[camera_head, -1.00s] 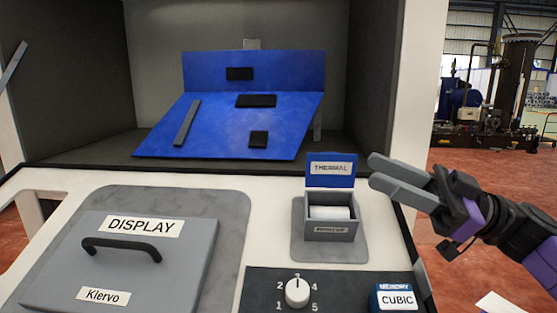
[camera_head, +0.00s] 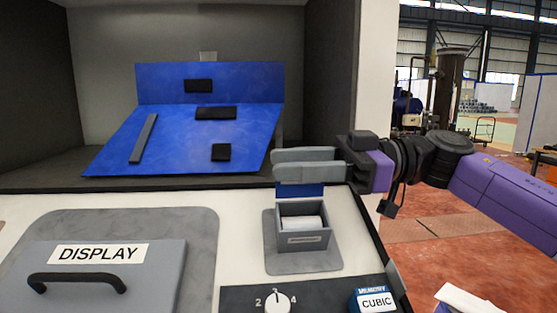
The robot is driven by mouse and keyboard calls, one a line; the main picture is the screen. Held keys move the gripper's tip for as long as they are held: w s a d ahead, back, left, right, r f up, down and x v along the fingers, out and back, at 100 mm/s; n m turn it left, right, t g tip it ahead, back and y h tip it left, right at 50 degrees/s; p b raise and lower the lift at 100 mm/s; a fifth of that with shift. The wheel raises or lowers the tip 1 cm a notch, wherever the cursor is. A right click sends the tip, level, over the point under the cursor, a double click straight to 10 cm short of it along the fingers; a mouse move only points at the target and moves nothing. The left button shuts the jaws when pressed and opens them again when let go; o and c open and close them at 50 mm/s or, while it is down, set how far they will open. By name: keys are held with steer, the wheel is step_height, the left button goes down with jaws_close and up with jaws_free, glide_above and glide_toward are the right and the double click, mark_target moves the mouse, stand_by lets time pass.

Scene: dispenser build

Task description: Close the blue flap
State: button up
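The blue flap (camera_head: 299,191) is the small upright lid at the back of a grey box (camera_head: 303,238) on the white counter. The box is open at the top and a white item (camera_head: 301,223) lies inside. My gripper (camera_head: 274,164) points left, just above or in front of the flap in the picture. Its two grey fingers hide the flap's upper part and its label. A gap shows between the fingers, and nothing is visible in it. I cannot tell whether a finger touches the flap.
A large blue panel (camera_head: 180,135) with black pieces stands in the recess behind. A grey DISPLAY lid (camera_head: 150,275) with a black handle is at left. A white knob (camera_head: 277,302) and a blue CUBIC block (camera_head: 373,299) are at the front. A wall edge (camera_head: 372,75) rises behind my gripper.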

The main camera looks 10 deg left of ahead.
steer(key=shift+x, duration=0.95)
steer(key=shift+c, duration=0.4)
